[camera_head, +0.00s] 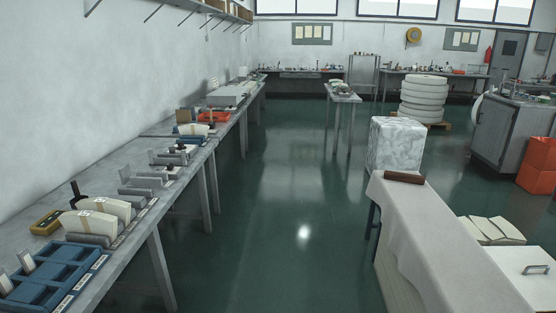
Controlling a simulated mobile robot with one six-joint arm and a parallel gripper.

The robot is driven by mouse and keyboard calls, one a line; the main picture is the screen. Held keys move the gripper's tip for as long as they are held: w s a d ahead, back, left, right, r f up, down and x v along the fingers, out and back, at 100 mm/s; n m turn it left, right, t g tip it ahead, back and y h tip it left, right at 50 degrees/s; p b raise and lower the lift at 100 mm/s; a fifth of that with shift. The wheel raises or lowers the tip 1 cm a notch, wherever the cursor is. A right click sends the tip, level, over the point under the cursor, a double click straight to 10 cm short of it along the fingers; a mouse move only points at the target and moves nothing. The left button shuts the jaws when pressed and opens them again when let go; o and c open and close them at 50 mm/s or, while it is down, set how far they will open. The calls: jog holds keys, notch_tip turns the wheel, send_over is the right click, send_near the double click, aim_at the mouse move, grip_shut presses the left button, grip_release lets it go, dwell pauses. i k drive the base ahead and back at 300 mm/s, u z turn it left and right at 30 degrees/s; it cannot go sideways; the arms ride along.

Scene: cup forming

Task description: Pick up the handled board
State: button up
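A flat white board or panel with a grey metal handle (537,269) shows at the lower right edge, beside the cloth-covered table. The white panel (512,264) runs out of the picture on the right, so its full shape is hidden. I cannot tell for certain that it is the handled board. My gripper is not in view.
A cloth-covered table (425,235) with a brown roller (404,177) stands at right, with a wrapped pale block (396,147) behind it. A long grey workbench (50,180) holding blue trays (50,280) lines the left wall. The green floor (290,220) between is clear.

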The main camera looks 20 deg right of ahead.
aim_at(537, 270)
jog(key=z, duration=0.4)
jog(key=i, duration=0.8)
jog(key=z, duration=0.6)
jog(key=i, duration=0.65)
jog(key=z, duration=0.3)
